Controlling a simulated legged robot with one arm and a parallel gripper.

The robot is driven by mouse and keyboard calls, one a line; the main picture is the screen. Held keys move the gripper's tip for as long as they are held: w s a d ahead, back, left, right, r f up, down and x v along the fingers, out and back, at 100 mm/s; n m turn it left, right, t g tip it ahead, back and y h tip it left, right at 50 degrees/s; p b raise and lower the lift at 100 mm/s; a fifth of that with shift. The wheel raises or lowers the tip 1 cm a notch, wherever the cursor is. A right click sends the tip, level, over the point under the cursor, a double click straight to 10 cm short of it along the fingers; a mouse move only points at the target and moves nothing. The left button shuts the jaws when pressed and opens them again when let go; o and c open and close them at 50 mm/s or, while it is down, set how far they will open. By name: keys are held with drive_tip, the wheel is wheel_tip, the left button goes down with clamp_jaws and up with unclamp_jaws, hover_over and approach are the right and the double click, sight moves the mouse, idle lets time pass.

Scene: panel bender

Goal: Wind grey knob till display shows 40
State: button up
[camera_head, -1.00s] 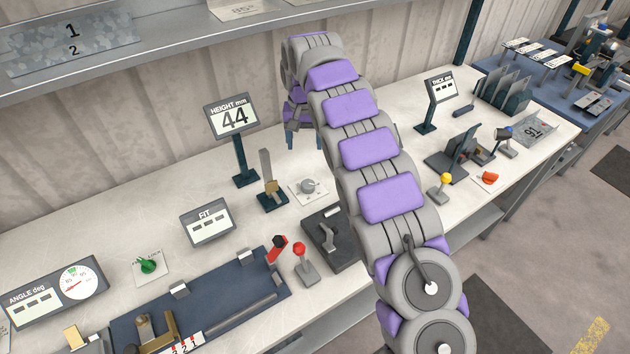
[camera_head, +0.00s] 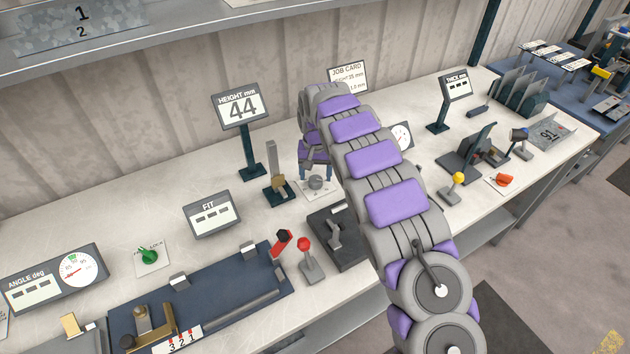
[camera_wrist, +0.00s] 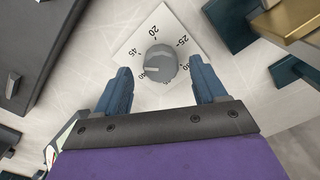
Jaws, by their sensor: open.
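The grey knob (camera_head: 316,182) sits on a white dial plate on the bench. In the wrist view the knob (camera_wrist: 160,67) lies in the middle, with numbers such as 20, 25 and 45 printed around it on the plate (camera_wrist: 138,38). My gripper (camera_wrist: 161,82) is open, one blue finger on each side of the knob, with a gap visible on both sides. In the head view my gripper (camera_head: 316,176) is just above the knob. The HEIGHT mm display (camera_head: 241,106) reads 44.
A post with a brass slider (camera_head: 278,182) stands left of the knob. A dark block with a grey lever (camera_head: 336,232) is in front of it. A red-knobbed lever (camera_head: 306,250) and the FIT display (camera_head: 211,214) stand farther left. A job card (camera_head: 347,76) is behind my arm.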

sight(315, 182)
drive_tip(key=shift+a+f, duration=0.1)
drive_tip(key=shift+f, duration=1.3)
drive_tip(key=shift+r, duration=0.1)
drive_tip(key=c, duration=1.1)
